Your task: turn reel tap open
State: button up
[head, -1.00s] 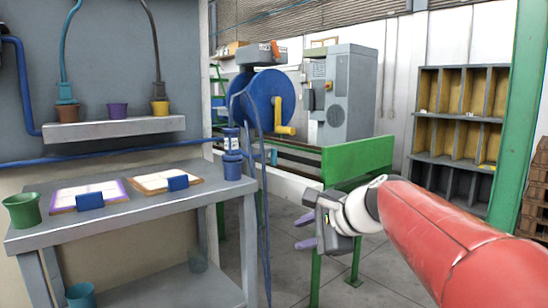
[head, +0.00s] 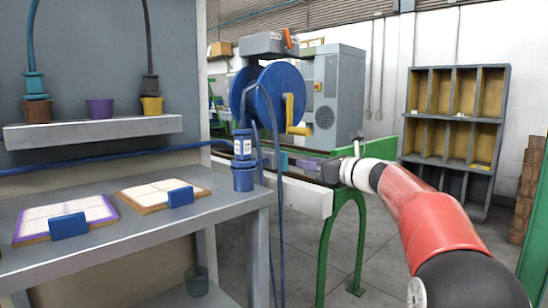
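The blue hose reel (head: 266,98) stands beyond the workbench, with a yellow crank handle (head: 294,115) on its right side. A small orange lever (head: 288,38), which looks like the reel tap, sits tilted on the right end of the grey box (head: 262,44) above the reel. My gripper (head: 302,164) is stretched out to the left, below and right of the reel and apart from the lever. I see nothing held.
The grey workbench (head: 150,240) fills the left, with two framed sheets and a blue canister (head: 243,165) at its corner. Blue hoses hang in front of the reel. A grey cabinet (head: 338,95) stands right of the reel. A green stand (head: 325,250) is below my arm.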

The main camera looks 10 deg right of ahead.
aim_at(287, 158)
jog(key=p+x, duration=0.1)
jog(key=x, duration=0.7)
jog(key=shift+w, duration=0.25)
jog(key=shift+c, duration=0.4)
grip_shut()
